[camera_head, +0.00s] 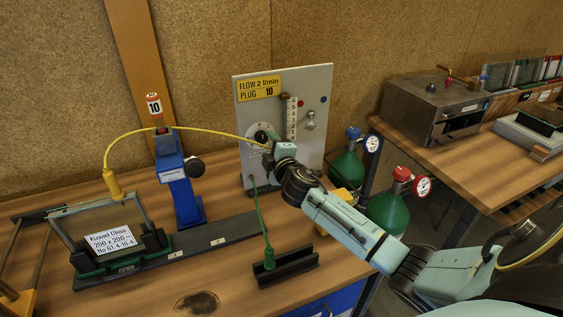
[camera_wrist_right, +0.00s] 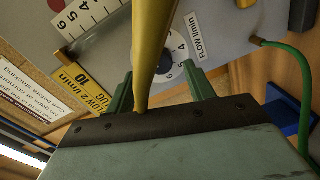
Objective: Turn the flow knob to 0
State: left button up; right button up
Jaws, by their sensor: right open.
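The flow knob (camera_head: 261,134) is a dark knob on a round white dial, low on the upright grey panel (camera_head: 312,90). In the right wrist view the dial (camera_wrist_right: 181,49) shows some numbers beside a "FLOW l/min" label; the knob (camera_wrist_right: 165,62) is partly hidden by a yellow cable. My right gripper (camera_head: 269,143) is at the panel, just in front of the dial. In the wrist view its two green fingers (camera_wrist_right: 161,88) are open, on either side of the knob. I cannot tell if they touch it. The knob's setting is unclear. My left gripper is out of view.
The yellow cable (camera_head: 213,131) arches from a glass frame (camera_head: 103,226) past a blue stand (camera_head: 181,190) towards the panel. A green hose (camera_head: 259,218) hangs below the panel. Green gas cylinders (camera_head: 391,208) stand to the right.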

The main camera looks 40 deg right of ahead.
jog(key=v, duration=1)
jog(key=shift+s, duration=0.25)
jog(key=s+a+f+m+g+y, duration=0.1)
jog(key=s+a+f+m+g, duration=0.3)
jog(key=s, duration=0.5)
jog(key=s+a+f+m+g+y, duration=0.25)
jog(key=s+a+f+g, duration=0.25)
jog(key=s, duration=0.5)
jog(key=s+a+f+m+g+y, duration=0.1)
jog(key=s+a+f+m+g, duration=0.35)
jog(key=s, duration=0.45)
notch_tip(320, 180, down, 27)
jog(key=s+a+b, duration=0.1)
jog(key=s+b, duration=0.1)
jog(key=b, duration=0.2)
jog(key=s+d+f+n+g+b, duration=0.1)
jog(key=s+d+f+g+b, duration=0.1)
jog(key=s+f, duration=1.5)
notch_tip(320, 180, down, 2)
jog(key=shift+d+f+b, duration=0.2)
jog(key=shift+d+b, duration=0.25)
jog(key=shift+b, duration=0.1)
